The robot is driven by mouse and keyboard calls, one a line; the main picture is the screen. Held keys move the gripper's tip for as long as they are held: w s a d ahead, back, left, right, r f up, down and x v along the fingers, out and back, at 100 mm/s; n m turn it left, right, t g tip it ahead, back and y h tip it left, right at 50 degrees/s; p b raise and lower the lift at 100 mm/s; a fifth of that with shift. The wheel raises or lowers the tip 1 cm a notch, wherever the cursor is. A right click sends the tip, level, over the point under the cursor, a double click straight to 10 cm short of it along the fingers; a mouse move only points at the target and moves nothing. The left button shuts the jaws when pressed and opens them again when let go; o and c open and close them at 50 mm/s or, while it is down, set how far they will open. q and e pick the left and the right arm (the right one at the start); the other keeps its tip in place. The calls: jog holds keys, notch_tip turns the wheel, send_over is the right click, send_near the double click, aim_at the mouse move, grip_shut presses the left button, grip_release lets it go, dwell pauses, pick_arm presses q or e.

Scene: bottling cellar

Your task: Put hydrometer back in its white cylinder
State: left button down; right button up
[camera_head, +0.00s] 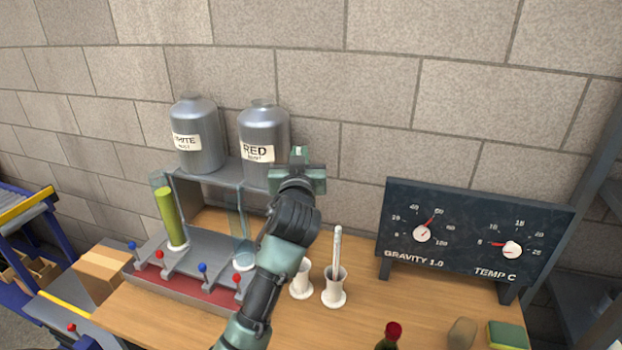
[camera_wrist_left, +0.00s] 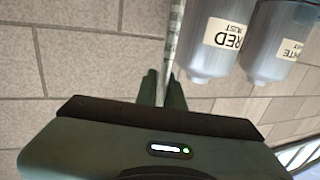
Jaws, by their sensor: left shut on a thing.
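My left gripper (camera_head: 298,155) is raised high above the bench, in front of the wall and just right of the RED can. In the left wrist view its fingers (camera_wrist_left: 162,88) are shut on a thin pale rod with markings, the hydrometer (camera_wrist_left: 173,45). In the head view the gripper hides the hydrometer. Two white cylinders stand on the bench. The left white cylinder (camera_head: 301,287) is partly covered by my arm, and no rod shows in it. The right white cylinder (camera_head: 335,295) has a white rod (camera_head: 337,248) standing in it. My right gripper is not in view.
A filling stand with levers (camera_head: 190,278) holds a green-filled tube (camera_head: 170,218) and a clear tube. The WHITE can (camera_head: 197,135) and RED can (camera_head: 263,140) stand on its shelf. A gauge board (camera_head: 470,235) is right. A red-capped bottle (camera_head: 392,333) and sponge (camera_head: 508,335) are in front.

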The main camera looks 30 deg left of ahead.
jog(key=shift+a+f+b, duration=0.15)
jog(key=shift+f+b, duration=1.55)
jog(key=shift+b, duration=0.1)
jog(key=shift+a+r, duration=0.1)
dwell(0.3)
dwell(0.6)
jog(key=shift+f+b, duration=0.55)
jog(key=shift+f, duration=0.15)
dwell(0.7)
